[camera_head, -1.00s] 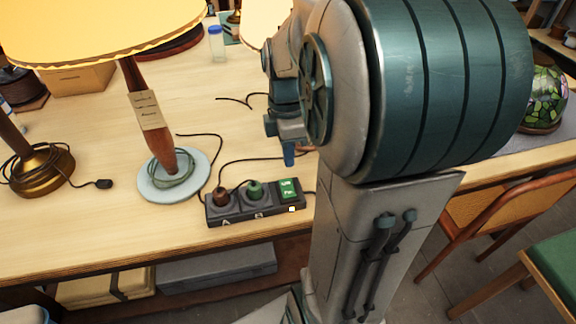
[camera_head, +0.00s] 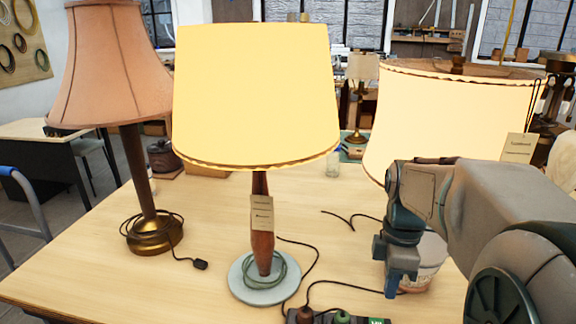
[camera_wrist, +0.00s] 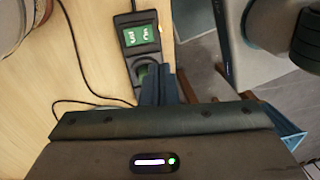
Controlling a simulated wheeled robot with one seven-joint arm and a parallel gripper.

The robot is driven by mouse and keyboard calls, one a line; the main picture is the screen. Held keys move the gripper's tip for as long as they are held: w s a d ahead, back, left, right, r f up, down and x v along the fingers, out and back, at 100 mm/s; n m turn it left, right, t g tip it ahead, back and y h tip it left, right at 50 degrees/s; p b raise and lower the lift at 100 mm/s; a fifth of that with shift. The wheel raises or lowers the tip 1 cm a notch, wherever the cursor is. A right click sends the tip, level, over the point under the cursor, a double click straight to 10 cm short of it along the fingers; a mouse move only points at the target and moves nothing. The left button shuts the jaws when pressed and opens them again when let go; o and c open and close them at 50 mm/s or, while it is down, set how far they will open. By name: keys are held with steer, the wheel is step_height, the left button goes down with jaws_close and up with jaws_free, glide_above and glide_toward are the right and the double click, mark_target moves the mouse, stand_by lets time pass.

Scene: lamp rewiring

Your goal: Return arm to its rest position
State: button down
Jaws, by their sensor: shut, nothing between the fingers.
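My gripper (camera_head: 402,287) points down with its blue fingertips together, above the right side of the wooden table. In the wrist view its fingers (camera_wrist: 168,84) are shut and empty. The black power strip (camera_wrist: 153,52) lies on the table near the fingers, with its green switch (camera_wrist: 140,36) uncovered and a socket partly hidden by them. In the head view only the strip's top edge shows, with a brown plug (camera_head: 304,315) and a green plug (camera_head: 343,317). My arm reaches in from the right.
A lit cream lamp (camera_head: 258,100) stands mid-table on a pale round base. An unlit pink lamp (camera_head: 110,65) stands at left. Another lit, tagged lamp (camera_head: 445,110) stands behind my gripper, its base partly hidden. Dark cords lie between them. The table's front left is clear.

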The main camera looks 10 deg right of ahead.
steer(key=s+a+f+m+t, duration=0.3)
steer(key=s+a+m, duration=0.3)
steer(key=m, duration=0.8)
steer(key=shift+a+m+t, duration=0.3)
steer(key=shift+a+t, duration=0.3)
steer(key=shift+a, duration=1.3)
stand_by(0.5)
